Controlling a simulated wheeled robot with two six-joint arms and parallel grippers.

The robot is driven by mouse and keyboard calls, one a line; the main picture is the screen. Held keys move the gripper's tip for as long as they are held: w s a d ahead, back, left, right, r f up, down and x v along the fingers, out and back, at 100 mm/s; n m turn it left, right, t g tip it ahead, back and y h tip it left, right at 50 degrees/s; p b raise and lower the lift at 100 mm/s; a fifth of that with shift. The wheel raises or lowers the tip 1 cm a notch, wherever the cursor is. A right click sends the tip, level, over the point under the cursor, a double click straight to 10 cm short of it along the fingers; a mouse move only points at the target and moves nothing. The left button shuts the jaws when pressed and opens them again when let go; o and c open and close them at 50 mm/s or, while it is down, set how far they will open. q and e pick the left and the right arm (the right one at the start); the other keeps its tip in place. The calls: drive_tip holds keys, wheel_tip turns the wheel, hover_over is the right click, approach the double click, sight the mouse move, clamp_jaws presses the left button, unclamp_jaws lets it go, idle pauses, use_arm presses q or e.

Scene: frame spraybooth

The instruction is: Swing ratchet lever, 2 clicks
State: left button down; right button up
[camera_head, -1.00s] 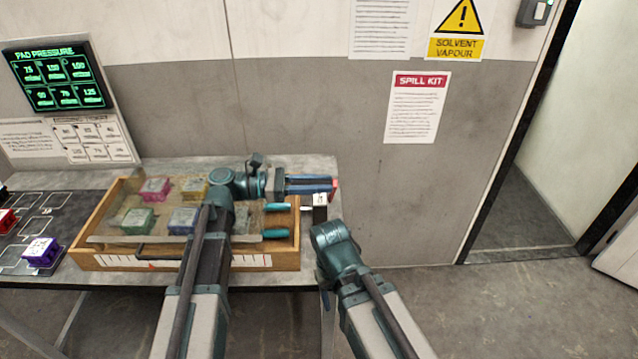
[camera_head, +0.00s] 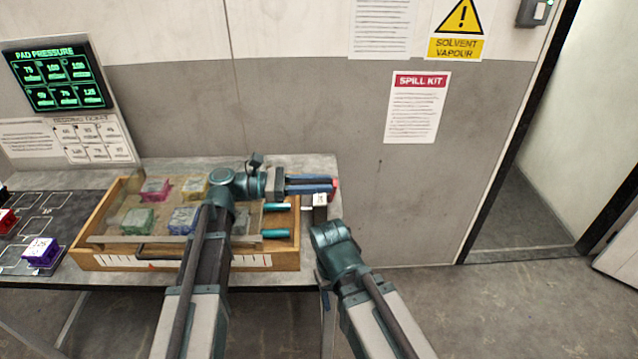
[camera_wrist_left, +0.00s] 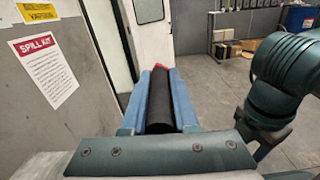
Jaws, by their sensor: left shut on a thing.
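My left gripper (camera_head: 310,186) is over the right end of the table, its blue fingers pointing right. In the left wrist view the fingers (camera_wrist_left: 158,100) are shut on a dark cylindrical lever handle (camera_wrist_left: 160,105), which lies lengthwise between them. Its red end (camera_head: 335,184) shows just past the fingertips in the head view. A small block with a white label (camera_head: 320,200) is just below the fingers; how the lever joins it is hidden.
A wooden frame box (camera_head: 280,262) with a clear sheet over several coloured blocks stands left of the lever. Two teal cylinders (camera_head: 276,233) are at its right side. A pressure screen (camera_head: 57,78) stands at the back left. The wall is close behind; open floor is to the right.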

use_arm(q)
drive_tip(key=shift+w, duration=0.1)
idle(0.3)
drive_tip(key=shift+w+r+n+p, duration=0.3)
drive_tip(key=shift+w+r+p, duration=0.05)
drive_tip(key=shift+w, duration=0.05)
drive_tip(key=w+r+n+p, duration=0.3)
drive_tip(key=w+n, duration=0.2)
drive_tip(key=w, duration=0.6)
drive_tip(key=shift+w, duration=0.15)
drive_tip(key=shift+r, duration=0.15)
drive_tip(key=c, duration=0.7)
unclamp_jaws()
drive_tip(key=shift+w, duration=0.15)
drive_tip(key=a, duration=1.4)
